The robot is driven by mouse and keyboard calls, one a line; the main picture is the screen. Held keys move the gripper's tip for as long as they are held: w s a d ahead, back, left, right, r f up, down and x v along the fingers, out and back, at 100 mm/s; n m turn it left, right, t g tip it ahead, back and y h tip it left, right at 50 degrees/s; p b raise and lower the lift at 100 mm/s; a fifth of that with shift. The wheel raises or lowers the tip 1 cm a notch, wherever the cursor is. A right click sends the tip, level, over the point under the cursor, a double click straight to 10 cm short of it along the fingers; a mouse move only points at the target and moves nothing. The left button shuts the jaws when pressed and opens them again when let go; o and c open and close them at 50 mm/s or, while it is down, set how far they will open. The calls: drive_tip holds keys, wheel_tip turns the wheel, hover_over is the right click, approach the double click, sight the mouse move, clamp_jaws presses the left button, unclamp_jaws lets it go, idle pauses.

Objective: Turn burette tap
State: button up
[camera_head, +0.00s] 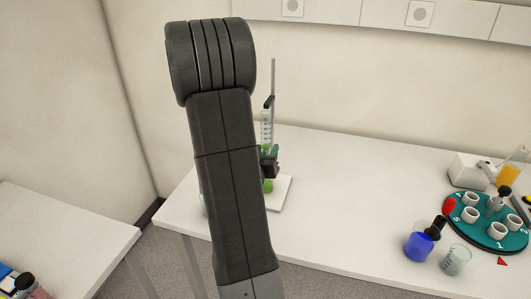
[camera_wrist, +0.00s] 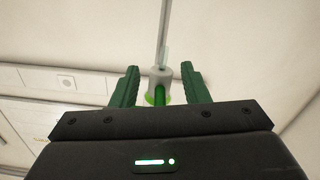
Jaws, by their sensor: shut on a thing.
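The burette (camera_head: 266,124) is a clear graduated tube held upright on a stand with a grey rod (camera_head: 273,80). My gripper (camera_head: 269,152) is at its lower part, partly hidden behind my arm in the head view. In the wrist view, the green fingers of my gripper (camera_wrist: 162,72) stand on either side of a pale grey cylinder and the green tap (camera_wrist: 160,97). The gripper is shut on the tap, though the contact itself is hard to see. A vessel with green liquid (camera_head: 267,186) stands below, on the white stand base (camera_head: 285,192).
On the right of the white table (camera_head: 335,190) are a blue-filled flask (camera_head: 418,246), a clear beaker (camera_head: 456,260), a green round rack with white cups (camera_head: 486,236) and a white device (camera_head: 467,171). The middle of the table is clear. Another table (camera_head: 65,240) stands at the left.

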drive_tip(key=o, duration=1)
drive_tip(key=shift+c, duration=0.2)
drive_tip(key=shift+s, duration=0.1)
drive_tip(key=b+v, duration=0.2)
drive_tip(key=v, duration=1.1)
drive_tip(key=shift+s+b, duration=0.3)
drive_tip(key=shift+w+a, duration=0.1)
drive_tip(key=p+x, duration=0.2)
drive_tip(key=x, duration=1.1)
drive_tip(key=shift+w+p, duration=0.3)
drive_tip(key=shift+w, duration=0.05)
drive_tip(key=shift+s, duration=0.15)
